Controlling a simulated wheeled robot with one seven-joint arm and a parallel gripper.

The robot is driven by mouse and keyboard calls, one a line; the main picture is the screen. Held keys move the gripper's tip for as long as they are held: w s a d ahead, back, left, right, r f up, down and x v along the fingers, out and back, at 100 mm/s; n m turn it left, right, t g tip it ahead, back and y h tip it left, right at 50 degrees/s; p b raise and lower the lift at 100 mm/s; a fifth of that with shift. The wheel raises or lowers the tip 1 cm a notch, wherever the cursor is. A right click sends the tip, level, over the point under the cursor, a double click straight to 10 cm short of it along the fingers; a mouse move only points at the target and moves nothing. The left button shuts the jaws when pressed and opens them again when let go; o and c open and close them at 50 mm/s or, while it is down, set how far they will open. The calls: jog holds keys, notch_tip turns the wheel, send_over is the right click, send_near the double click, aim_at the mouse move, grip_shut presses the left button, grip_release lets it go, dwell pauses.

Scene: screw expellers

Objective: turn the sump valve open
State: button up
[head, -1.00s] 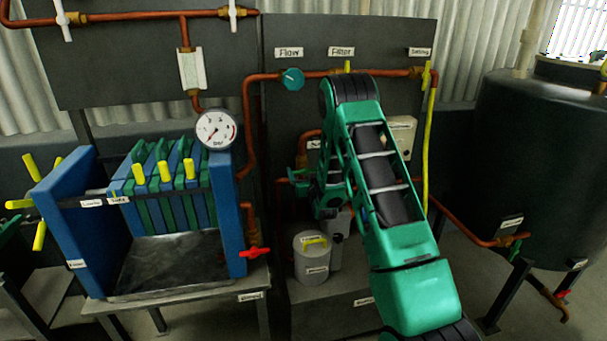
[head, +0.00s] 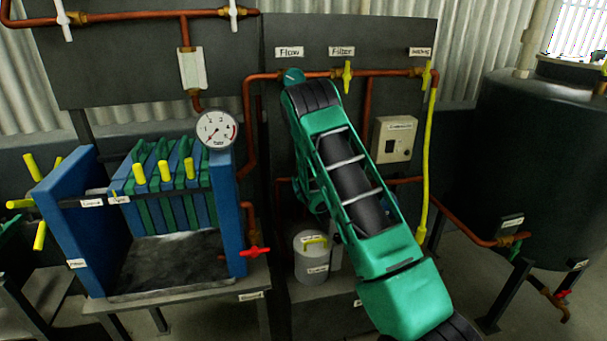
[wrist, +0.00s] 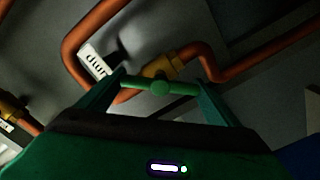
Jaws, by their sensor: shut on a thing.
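The sump valve (wrist: 160,88) has a green bar handle, and brass fittings and copper pipe show behind it in the wrist view. A white label (wrist: 95,60), seen upside down and seeming to read "Sump", is just beside it. My gripper (wrist: 162,82) is shut on the green handle, with one finger at each end of the bar. The bar lies almost level across the wrist picture. In the head view my arm hides the valve and my gripper.
A filter press (head: 170,200) stands left, with a red-handled valve (head: 253,252) at its side. A grey bucket (head: 312,265) sits below the panel. A control box (head: 394,140), yellow-handled filter valve (head: 347,75) and yellow hose (head: 428,150) are right of my arm. A dark tank (head: 535,160) stands far right.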

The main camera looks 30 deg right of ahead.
jog(key=n, duration=0.3)
jog(key=shift+a+f+n, duration=0.2)
jog(key=shift+a+n, duration=0.1)
jog(key=shift+n, duration=0.1)
jog(key=shift+f+n, duration=0.1)
jog(key=shift+n, duration=2.2)
jog(key=o, duration=0.9)
jog(key=shift+d, duration=0.1)
